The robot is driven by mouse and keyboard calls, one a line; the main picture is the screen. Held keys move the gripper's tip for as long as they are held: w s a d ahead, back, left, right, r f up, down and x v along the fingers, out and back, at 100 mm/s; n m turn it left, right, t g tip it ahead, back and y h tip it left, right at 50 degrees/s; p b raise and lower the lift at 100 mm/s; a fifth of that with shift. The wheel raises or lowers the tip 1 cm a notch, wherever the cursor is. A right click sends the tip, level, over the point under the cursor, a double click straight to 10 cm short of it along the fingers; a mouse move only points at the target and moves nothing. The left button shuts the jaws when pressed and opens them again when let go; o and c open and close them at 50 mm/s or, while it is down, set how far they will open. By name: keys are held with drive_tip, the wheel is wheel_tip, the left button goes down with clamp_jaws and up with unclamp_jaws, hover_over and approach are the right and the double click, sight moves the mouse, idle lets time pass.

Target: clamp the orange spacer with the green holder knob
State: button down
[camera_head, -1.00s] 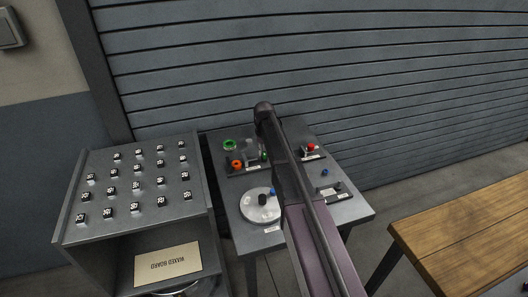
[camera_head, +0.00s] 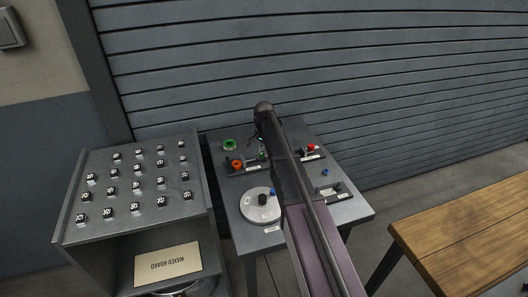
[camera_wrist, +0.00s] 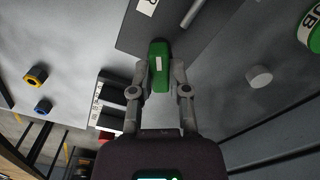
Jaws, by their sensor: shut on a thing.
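The orange spacer (camera_head: 237,164) sits at the left of a dark holder plate (camera_head: 240,172) on the grey table. The green holder knob (camera_wrist: 158,62) has a pale mark and lies between my fingertips in the wrist view. My gripper (camera_wrist: 159,68) is shut on this knob, one finger on each side. In the head view my arm covers most of the gripper and the knob area, to the right of the spacer. I cannot make out the spacer in the wrist view, nor whether the knob presses on it.
A green ring (camera_head: 229,145) lies behind the spacer. A round pale disc (camera_head: 260,206) is nearer on the table. A red knob (camera_head: 311,147) stands right of my arm. A shelf unit (camera_head: 140,180) with several small blocks is left; a wooden bench (camera_head: 460,235) is right.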

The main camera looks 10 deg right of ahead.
drive_tip(key=shift+s+m, duration=0.1)
drive_tip(key=shift+m, duration=0.3)
drive_tip(key=c, duration=0.6)
unclamp_jaws()
drive_tip(key=shift+n, duration=0.3)
